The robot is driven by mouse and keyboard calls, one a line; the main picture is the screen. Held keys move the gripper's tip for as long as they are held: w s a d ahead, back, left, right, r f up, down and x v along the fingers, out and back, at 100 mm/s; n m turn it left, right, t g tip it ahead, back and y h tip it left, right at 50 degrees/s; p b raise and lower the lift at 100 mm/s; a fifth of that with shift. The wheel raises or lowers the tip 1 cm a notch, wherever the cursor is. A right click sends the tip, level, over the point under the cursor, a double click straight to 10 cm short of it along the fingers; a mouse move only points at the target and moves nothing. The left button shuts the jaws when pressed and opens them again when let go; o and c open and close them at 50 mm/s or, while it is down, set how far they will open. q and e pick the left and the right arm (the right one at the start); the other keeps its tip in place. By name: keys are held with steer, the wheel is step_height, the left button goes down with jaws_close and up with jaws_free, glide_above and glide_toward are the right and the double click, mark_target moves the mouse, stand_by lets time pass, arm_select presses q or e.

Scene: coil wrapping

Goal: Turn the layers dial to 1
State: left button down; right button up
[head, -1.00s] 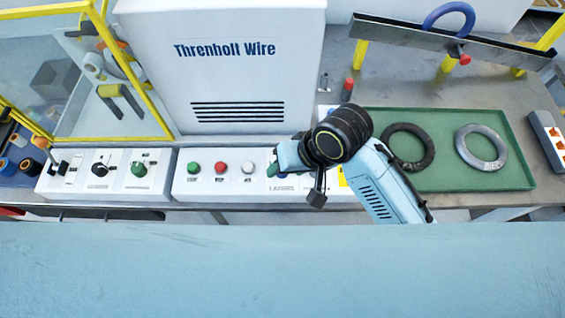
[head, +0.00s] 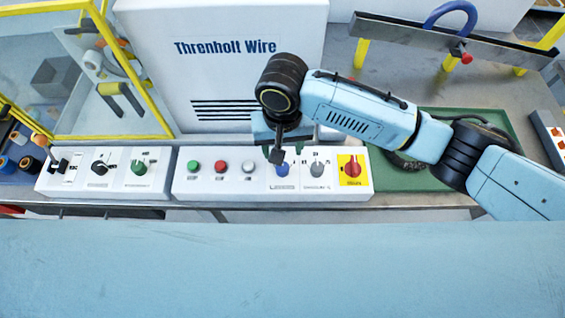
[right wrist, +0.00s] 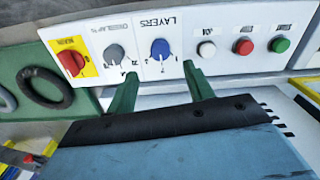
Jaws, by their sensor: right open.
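The blue layers dial (head: 282,169) is on the white control panel, just below the fingers of my right gripper (head: 277,152) in the head view. In the right wrist view the dial (right wrist: 160,49) is under the printed word LAYERS, with small marks around it. A pale pointer line shows on it, but I cannot read its setting surely. The right gripper's two dark green fingers (right wrist: 161,90) are spread apart, one to either side of the dial's line. They look empty and apart from the dial. My left gripper is in neither view.
A grey dial (right wrist: 115,54) and a red switch on a yellow plate (head: 351,168) sit beside the layers dial. White, red and green buttons (head: 219,167) are on its other side. A green tray (head: 480,125) lies right, partly behind my arm.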

mark_target(283, 166)
step_height(283, 166, down, 8)
steer(key=shift+f+b, duration=0.1)
steer(key=shift+b, duration=0.35)
steer(key=c, duration=1)
